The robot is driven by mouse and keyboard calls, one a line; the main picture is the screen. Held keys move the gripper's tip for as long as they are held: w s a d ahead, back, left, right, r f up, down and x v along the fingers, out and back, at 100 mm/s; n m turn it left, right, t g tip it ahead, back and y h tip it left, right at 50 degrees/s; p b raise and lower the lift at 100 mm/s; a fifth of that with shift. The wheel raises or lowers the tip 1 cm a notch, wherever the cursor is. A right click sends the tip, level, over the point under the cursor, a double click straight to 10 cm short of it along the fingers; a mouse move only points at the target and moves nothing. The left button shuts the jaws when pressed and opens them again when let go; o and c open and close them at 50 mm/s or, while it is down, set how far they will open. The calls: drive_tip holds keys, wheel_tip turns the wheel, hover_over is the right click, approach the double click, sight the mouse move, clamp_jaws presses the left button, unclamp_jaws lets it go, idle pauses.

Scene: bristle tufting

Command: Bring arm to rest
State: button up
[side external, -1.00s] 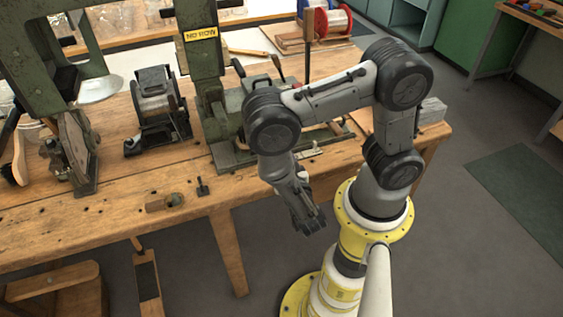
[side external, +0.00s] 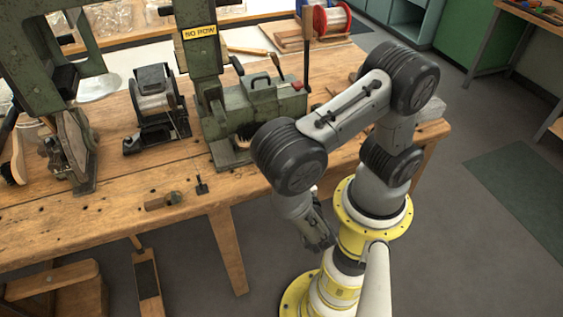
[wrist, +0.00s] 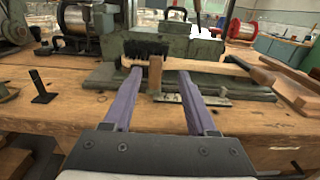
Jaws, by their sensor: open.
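My gripper (side external: 318,240) hangs beside the yellow-ringed base in the side external view, just off the front edge of the workbench. In the wrist view my gripper (wrist: 158,98) has its two purple fingers well apart with nothing held between them. Beyond the fingertips, a wooden-handled brush with dark bristles (wrist: 147,48) is at the green machine (wrist: 190,45). The green machine also stands on the bench in the side external view (side external: 270,100).
The wooden workbench (side external: 120,215) carries a wire spool holder (side external: 155,100) and a green press frame (side external: 70,140). A small black T-shaped tool (side external: 201,185) stands near the front edge. The floor (side external: 470,260) to the right is clear.

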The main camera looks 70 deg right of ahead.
drive_tip(key=shift+d, duration=0.1)
drive_tip(key=shift+d+m+g+h, duration=0.3)
drive_tip(key=shift+g, duration=0.1)
drive_tip(key=s+d+r+m+g+y, duration=0.1)
drive_tip(key=s+d+r+m+g, duration=0.15)
drive_tip(key=r+m+g, duration=0.65)
drive_tip(key=s+d+r+m+g+y, duration=0.1)
drive_tip(key=d+r+m+g, duration=0.3)
drive_tip(key=r+m, duration=0.5)
drive_tip(key=s+a+r+m+t+y, duration=0.2)
drive_tip(key=a+m+t+y, duration=0.1)
drive_tip(key=a+m+y, duration=0.1)
drive_tip(key=s+a+r+m+t+y, duration=0.1)
drive_tip(key=a+r+m+t+y, duration=0.2)
drive_tip(key=a+y, duration=0.4)
drive_tip(key=shift+s+a+m+t, duration=0.15)
drive_tip(key=shift+s+m+t, duration=0.2)
drive_tip(key=shift+m, duration=0.35)
